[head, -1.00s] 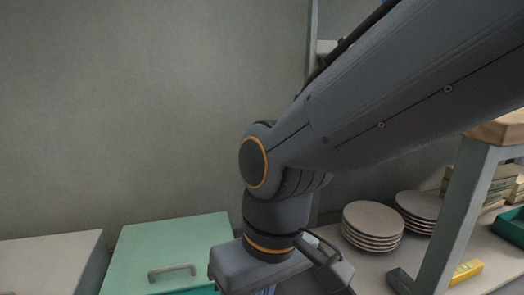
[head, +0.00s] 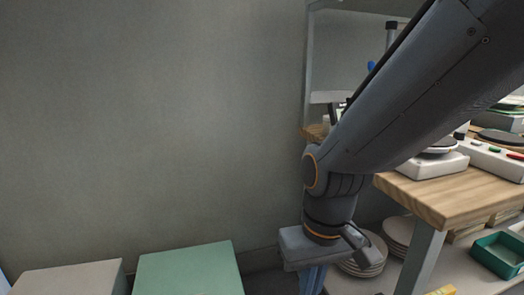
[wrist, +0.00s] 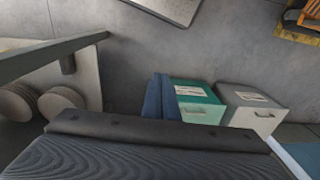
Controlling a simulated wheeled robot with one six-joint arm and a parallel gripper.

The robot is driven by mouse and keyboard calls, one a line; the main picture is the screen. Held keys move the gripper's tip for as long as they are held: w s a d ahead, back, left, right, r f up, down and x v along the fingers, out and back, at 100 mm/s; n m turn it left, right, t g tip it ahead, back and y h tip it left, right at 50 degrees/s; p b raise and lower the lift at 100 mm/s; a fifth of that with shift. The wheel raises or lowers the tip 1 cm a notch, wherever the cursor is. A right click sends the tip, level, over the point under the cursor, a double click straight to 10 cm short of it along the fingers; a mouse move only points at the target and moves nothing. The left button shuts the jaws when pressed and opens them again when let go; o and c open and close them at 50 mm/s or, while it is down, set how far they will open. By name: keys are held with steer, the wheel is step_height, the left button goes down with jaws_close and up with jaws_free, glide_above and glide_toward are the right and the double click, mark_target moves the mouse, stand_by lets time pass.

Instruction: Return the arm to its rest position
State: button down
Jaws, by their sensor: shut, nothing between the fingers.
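My gripper (head: 312,280) hangs from the wrist at the bottom of the head view, with its blue fingers pointing down. In the wrist view the blue fingers (wrist: 161,96) are together, with nothing between them. In the head view my arm runs from the upper right down to the wrist, covering part of the bench and shelf behind it. The fingertips are close to the lower picture edge in the head view. The gripper is to the right of the green box (head: 188,270).
A grey box (head: 70,278) stands left of the green one. At right are a wooden bench (head: 445,205) with equipment, plate stacks (head: 364,262) on a lower shelf and a green tray (head: 500,255). The wrist view also shows open grey floor (wrist: 215,50).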

steer(key=s+d+r+m+p, duration=0.2)
steer(key=d+r+m+p, duration=0.1)
steer(key=d+r+p, duration=0.8)
step_height(320, 180, up, 2)
steer(key=p, duration=0.5)
steer(key=shift+s+r+h, duration=0.2)
steer(key=shift+r+h, duration=0.05)
steer(key=shift+h, duration=0.15)
steer(key=shift+a, duration=0.2)
